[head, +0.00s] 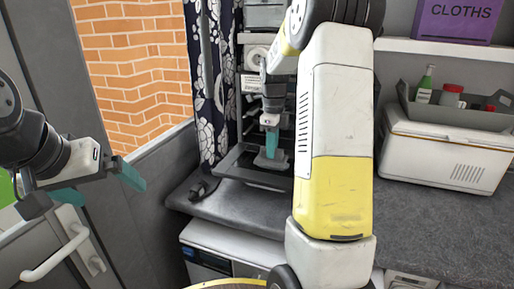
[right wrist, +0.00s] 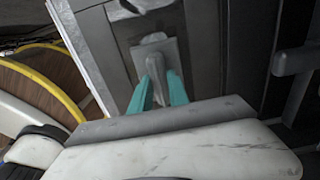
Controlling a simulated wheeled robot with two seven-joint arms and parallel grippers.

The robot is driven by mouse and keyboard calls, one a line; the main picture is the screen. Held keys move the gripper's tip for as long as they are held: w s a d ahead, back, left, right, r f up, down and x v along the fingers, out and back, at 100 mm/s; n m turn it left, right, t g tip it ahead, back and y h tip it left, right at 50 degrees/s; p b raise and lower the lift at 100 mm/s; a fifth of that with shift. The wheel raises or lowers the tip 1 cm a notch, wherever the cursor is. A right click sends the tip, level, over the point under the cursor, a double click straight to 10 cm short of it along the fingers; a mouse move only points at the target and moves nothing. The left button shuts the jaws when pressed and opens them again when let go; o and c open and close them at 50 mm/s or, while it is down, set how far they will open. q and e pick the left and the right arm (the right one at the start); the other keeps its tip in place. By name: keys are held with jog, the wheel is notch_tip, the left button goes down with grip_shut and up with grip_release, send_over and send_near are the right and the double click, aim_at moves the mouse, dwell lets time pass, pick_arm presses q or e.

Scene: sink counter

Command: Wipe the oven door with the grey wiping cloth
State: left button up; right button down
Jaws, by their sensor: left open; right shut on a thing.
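My right gripper (head: 272,142) is at the end of the arm that crosses the middle of the head view. Its teal fingers are shut on the grey wiping cloth (head: 270,161), which hangs below them over a dark-framed recess at the back of the counter. In the right wrist view, the fingers (right wrist: 160,92) hold the grey cloth (right wrist: 153,46) in front of a dark grey panel; I cannot tell whether they touch. I cannot clearly make out the oven door in either view. My left gripper (head: 98,186) is open and empty at the left, near a grey door.
A grey counter (head: 425,215) runs to the right, with a white cooler box (head: 440,155) and a bottle tray on it. A patterned curtain (head: 213,85) hangs beside the recess. White appliances (head: 208,262) sit under the counter. A white door handle (head: 55,258) projects below my left gripper.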

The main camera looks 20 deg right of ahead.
jog(key=shift+f, duration=0.65)
dwell(1.8)
jog(key=shift+w+d, duration=0.65)
jog(key=shift+w, duration=0.1)
jog(key=shift+r, duration=0.1)
jog(key=shift+s+a, duration=0.7)
jog(key=shift+s, duration=0.2)
jog(key=shift+s+a, duration=0.7)
jog(key=shift+s, duration=0.2)
